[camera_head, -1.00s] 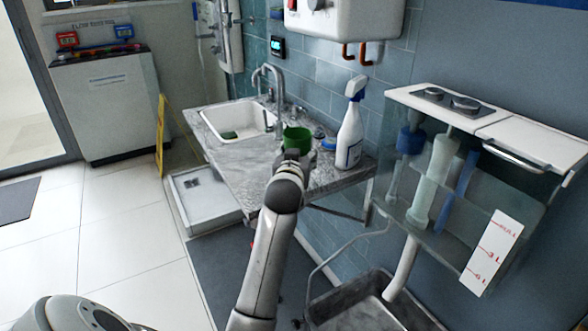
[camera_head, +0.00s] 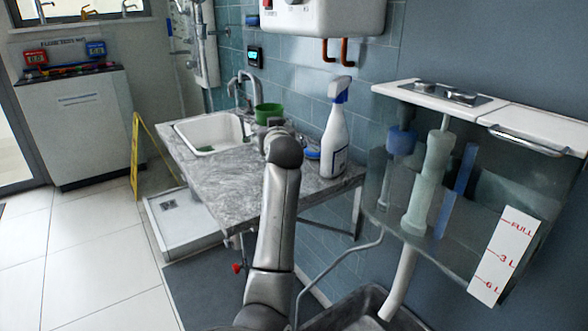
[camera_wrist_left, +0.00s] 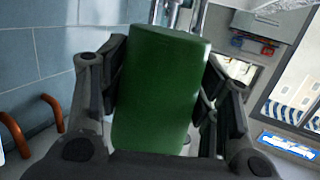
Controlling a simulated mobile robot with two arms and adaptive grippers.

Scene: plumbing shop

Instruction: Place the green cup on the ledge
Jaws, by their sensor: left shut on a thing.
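The green cup (camera_head: 268,113) shows behind my left gripper (camera_head: 275,128) in the head view, in front of the tiled wall at the back of the counter. In the left wrist view the cup (camera_wrist_left: 160,95) fills the space between the dark fingers of my left gripper (camera_wrist_left: 162,80), which is shut on its sides. The grey marbled countertop (camera_head: 225,185) lies below; the exact gap under the cup is hidden by my arm. I cannot tell which surface is the ledge. My right gripper is not in view.
A white spray bottle (camera_head: 335,130) stands right of my gripper, with a blue item at its left. The sink (camera_head: 210,132) and tap (camera_head: 248,92) are to the left. A heater (camera_head: 325,15) with copper pipes hangs above. A clear cistern (camera_head: 470,170) is at right.

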